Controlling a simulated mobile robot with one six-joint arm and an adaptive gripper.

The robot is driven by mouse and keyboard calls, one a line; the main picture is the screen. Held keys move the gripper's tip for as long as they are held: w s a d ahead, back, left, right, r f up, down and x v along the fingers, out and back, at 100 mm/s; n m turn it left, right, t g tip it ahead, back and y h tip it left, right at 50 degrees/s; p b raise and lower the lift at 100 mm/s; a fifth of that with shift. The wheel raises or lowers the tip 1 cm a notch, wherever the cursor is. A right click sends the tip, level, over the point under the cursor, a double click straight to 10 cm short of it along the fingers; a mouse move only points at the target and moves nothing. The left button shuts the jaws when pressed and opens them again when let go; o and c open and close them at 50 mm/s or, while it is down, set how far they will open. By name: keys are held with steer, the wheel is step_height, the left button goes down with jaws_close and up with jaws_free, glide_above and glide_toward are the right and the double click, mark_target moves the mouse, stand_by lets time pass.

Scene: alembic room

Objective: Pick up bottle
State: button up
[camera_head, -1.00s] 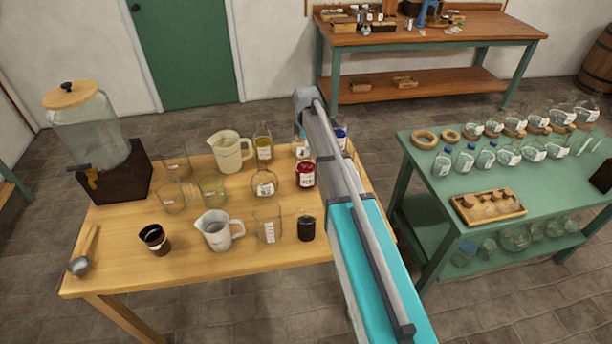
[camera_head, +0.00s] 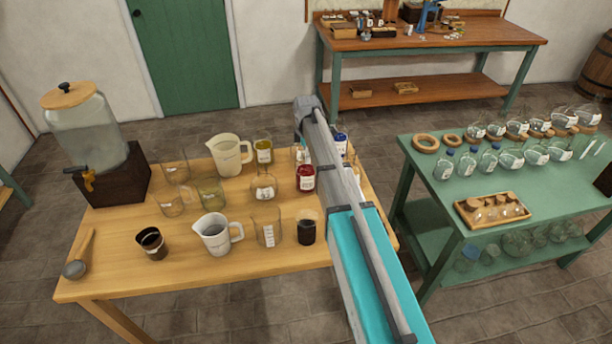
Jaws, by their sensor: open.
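Several bottles show, and I cannot tell which one the task means. On the wooden table (camera_head: 110,265) stand a labelled bottle of red liquid (camera_head: 305,178), a dark bottle (camera_head: 306,229), a jar of amber liquid (camera_head: 263,151) and a clear round labelled flask (camera_head: 263,187). A blue container (camera_head: 341,138) stands at the back right, partly behind my arm. Clear bottles with blue caps (camera_head: 444,164) stand in a row on the green table to the right. My arm reaches over the right part of the wooden table. My gripper is hidden behind it.
A water dispenser (camera_head: 82,130), a cream jug (camera_head: 229,153), a white jug (camera_head: 216,233), clear beakers (camera_head: 267,226) and a dark cup (camera_head: 151,242) crowd the wooden table. The green table (camera_head: 420,190) holds a wooden tray (camera_head: 490,222) and flasks. A floor gap separates the tables.

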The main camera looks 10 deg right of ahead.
jaws_close()
steer(key=shift+r+p, duration=0.35)
steer(key=shift+p, duration=0.05)
stand_by(0.6)
steer(key=shift+r+p, duration=1.35)
steer(key=s+r+p, duration=0.9)
steer(key=s, duration=0.4)
steer(key=shift+s+r, duration=0.25)
steer(key=shift+s, duration=0.25)
stand_by(0.7)
